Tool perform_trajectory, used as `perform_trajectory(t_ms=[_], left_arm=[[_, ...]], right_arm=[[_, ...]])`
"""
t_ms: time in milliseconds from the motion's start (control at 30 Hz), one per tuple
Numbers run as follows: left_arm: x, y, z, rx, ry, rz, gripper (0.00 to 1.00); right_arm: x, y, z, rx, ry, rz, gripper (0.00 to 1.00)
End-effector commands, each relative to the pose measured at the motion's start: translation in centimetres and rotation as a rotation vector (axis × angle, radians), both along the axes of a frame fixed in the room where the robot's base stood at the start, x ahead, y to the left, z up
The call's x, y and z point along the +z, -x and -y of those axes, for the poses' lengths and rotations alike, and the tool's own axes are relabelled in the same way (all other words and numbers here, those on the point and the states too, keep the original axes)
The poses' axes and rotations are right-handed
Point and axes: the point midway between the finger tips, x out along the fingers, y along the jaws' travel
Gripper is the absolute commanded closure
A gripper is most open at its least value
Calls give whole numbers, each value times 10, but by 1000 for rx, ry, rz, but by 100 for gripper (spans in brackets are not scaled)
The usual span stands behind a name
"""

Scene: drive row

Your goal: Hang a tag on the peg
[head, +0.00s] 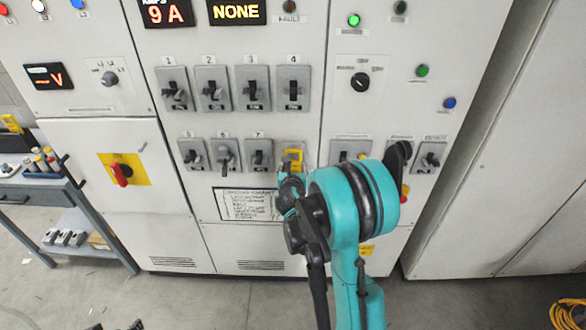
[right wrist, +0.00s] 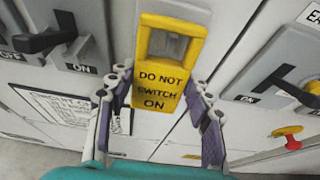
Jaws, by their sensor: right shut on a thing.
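My right gripper (right wrist: 166,108) is shut on a yellow tag (right wrist: 165,75) marked "DO NOT SWITCH ON", with a finger at each side. The tag has a window-like opening near its top, with grey showing in it. In the head view the tag (head: 293,160) is in front of the lower switch row, right of switch 7, and covers most of the switch there. I cannot tell whether it touches that switch. Dark tips (head: 135,325) at the bottom edge may be my left gripper.
Grey switches in two rows, such as switch 3 (head: 252,88), surround the tag. A framed chart (head: 246,204) is below. The red handle (head: 121,172) is at left. A cart (head: 75,190) with small items and a yellow piece (head: 12,124) stands far left.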

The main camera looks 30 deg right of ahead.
Motion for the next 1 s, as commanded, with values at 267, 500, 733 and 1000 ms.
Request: perform_trajectory(t_ms=[267,500,733,1000], left_arm=[[0,0,0,0,0,0,54],[0,0,0,0,0,0,54],[0,0,0,0,0,0,54],[0,0,0,0,0,0,54]], right_arm=[[0,0,0,0,0,0,26],[0,0,0,0,0,0,25],[5,11,-7,2,1,-1,25],[25,58,-36,3,1,-1,25]])
